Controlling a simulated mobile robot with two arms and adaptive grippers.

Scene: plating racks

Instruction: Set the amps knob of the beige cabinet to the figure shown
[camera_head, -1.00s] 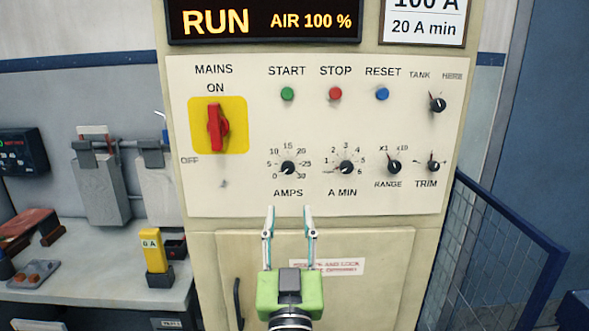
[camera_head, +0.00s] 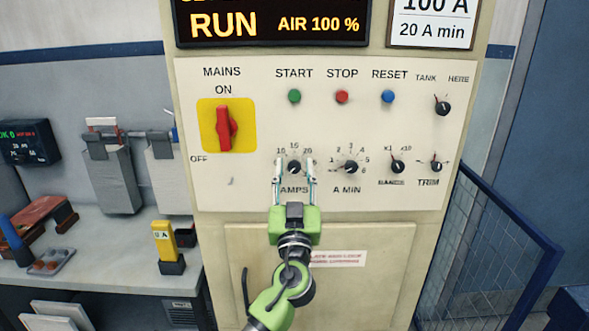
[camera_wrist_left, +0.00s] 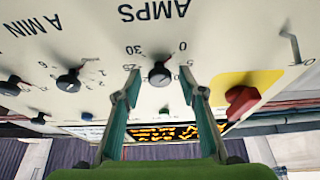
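The beige cabinet (camera_head: 330,190) stands in front of me. Its black amps knob (camera_head: 294,168) sits above the AMPS label, with a printed scale around it; I cannot tell which figure its pointer faces. My left gripper (camera_head: 295,161) is open, with one finger on each side of the knob and a gap on both sides. In the left wrist view the amps knob (camera_wrist_left: 159,75) appears upside down between the spread fingertips (camera_wrist_left: 157,69). A white card (camera_head: 432,22) at the top right reads 100 A and 20 A min. My right gripper is out of view.
The A MIN knob (camera_head: 351,167) is close on the right, then the range (camera_head: 397,167) and trim (camera_head: 436,167) knobs. The red mains switch (camera_head: 225,128) is at upper left. Start, stop and reset buttons are above. A blue mesh fence (camera_head: 490,250) stands right, a bench (camera_head: 115,270) left.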

